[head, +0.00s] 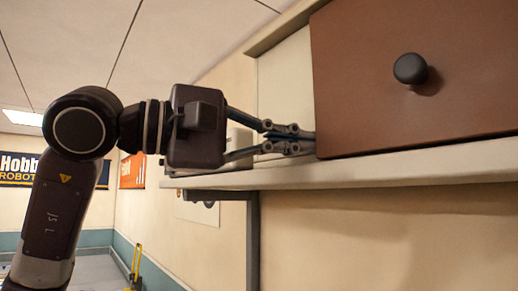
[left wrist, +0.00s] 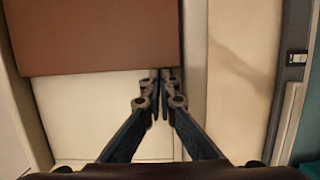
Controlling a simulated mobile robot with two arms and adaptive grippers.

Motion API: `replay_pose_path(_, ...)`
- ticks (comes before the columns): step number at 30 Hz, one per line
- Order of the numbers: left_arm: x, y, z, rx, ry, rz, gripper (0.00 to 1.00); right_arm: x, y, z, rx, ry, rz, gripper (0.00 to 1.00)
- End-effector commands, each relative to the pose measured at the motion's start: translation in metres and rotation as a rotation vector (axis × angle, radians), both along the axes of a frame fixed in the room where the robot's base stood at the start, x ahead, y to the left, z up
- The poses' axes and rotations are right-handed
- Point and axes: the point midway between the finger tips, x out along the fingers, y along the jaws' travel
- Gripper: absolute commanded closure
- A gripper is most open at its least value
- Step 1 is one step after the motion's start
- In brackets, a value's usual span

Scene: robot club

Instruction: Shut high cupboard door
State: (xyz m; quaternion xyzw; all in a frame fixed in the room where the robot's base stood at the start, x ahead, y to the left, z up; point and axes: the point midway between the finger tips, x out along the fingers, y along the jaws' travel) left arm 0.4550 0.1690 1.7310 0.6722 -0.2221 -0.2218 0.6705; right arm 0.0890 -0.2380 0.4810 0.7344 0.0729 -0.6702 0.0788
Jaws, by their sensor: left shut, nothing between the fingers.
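The high cupboard door (head: 400,80) is a brown panel with a round black knob (head: 410,68), at the upper right of the head view. A pale opening shows to the left of its left edge. My left gripper (head: 312,140) is shut and empty, its fingertips at the lower part of that edge, just above the cupboard's pale bottom board (head: 400,168). In the left wrist view the fingertips (left wrist: 162,74) meet the edge of the brown door (left wrist: 95,38); I cannot tell if they touch it. My right gripper is not in view.
A dark bracket (head: 253,240) runs down the wall below the board. Wall banners, one dark (head: 30,171) and one orange (head: 132,170), hang far back at the left. A yellow object (head: 135,265) stands low in the background. The wall below the cupboard is bare at the right.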

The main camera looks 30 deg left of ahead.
Motion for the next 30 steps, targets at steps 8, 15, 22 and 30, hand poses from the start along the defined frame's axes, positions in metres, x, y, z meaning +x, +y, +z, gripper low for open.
replay_pose_path(8, -0.024, -0.058, 0.000, 0.002, -0.002, -0.003, 1.00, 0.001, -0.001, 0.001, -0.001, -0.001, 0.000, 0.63)
replay_pose_path(15, -0.032, -0.076, 0.000, -0.001, -0.001, 0.000, 1.00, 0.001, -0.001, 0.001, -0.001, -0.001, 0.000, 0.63)
replay_pose_path(22, -0.033, -0.079, 0.000, -0.001, 0.000, -0.001, 1.00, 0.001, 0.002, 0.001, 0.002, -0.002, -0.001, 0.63)
replay_pose_path(30, -0.034, -0.078, 0.000, -0.001, 0.000, -0.003, 1.00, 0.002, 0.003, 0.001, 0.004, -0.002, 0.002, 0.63)
